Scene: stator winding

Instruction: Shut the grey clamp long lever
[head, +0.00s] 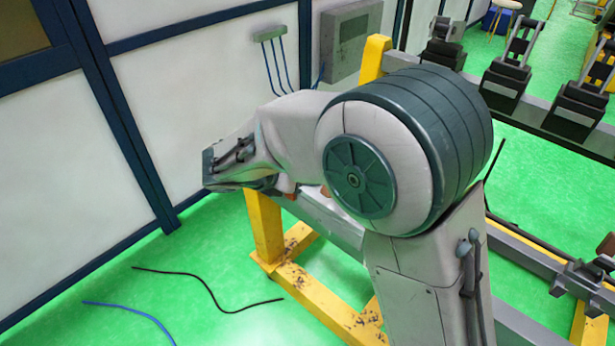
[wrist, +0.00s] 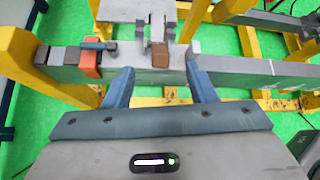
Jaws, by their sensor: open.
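In the wrist view my gripper (wrist: 159,66) is open, its two blue-grey fingers spread apart over a grey beam. Between and just beyond the fingertips is a grey clamp (wrist: 143,48) with thin upright grey plates and a brown block (wrist: 160,55) beside them. I see nothing held between the fingers. I cannot tell surely which grey part is the long lever, or whether it is raised. In the head view my own arm hides the clamp and the fingers.
An orange block (wrist: 91,62) with a blue-grey bar sits on the grey beam (wrist: 245,68), left of the fingers. Yellow frame legs (head: 265,225) carry the beam near a white wall. Black cable (head: 215,300) and blue cable (head: 130,312) lie on the green floor.

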